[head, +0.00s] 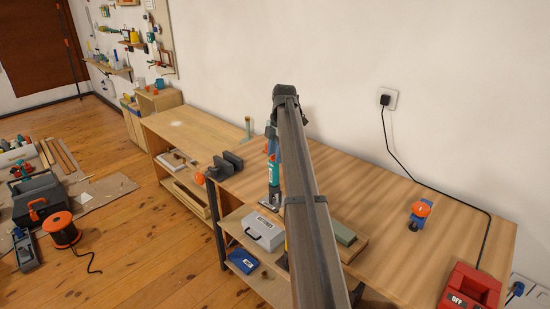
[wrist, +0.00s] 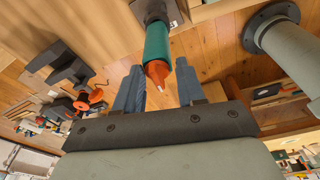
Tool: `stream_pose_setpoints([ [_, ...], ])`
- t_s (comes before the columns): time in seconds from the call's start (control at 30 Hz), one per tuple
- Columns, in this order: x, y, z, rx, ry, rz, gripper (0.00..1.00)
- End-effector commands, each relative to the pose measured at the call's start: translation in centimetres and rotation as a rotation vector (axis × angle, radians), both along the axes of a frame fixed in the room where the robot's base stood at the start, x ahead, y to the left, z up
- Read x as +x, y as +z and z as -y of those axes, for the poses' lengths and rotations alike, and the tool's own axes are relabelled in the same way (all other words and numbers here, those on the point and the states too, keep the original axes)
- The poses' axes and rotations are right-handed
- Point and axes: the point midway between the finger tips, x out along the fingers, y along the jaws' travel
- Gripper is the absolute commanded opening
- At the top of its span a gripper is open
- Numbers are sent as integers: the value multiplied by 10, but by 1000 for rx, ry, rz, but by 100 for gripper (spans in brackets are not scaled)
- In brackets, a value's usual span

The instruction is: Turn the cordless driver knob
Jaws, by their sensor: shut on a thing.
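The cordless driver (head: 274,168) stands upright in the head view, with a teal body and a dark lower part. Its teal body (wrist: 157,43) also shows in the wrist view, ending in an orange-red tapered knob (wrist: 157,71) with a small pale tip. My gripper (head: 274,148) is above it, partly hidden by my arm. In the wrist view the two blue-grey fingers of my gripper (wrist: 160,74) lie on either side of the orange knob, shut on it. The exact contact on each side is hard to see.
A dark vise (head: 226,165) stands on the bench to the left. A grey case (head: 264,231) and a green block (head: 344,234) are near my arm. A blue item with an orange top (head: 420,210) and a red box (head: 468,290) are on the right. The bench middle (head: 385,215) is clear.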

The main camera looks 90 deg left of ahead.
Motion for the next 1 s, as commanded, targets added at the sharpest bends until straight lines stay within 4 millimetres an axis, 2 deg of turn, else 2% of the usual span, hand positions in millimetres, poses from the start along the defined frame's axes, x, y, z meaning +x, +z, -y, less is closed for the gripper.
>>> stream_pose_setpoints([
  [0.07,0,-4,3,-13,1,3,34],
  [0.7,1,43,-1,-2,-2,0,34],
  [1.0,1,47,-1,-2,-2,0,34],
])
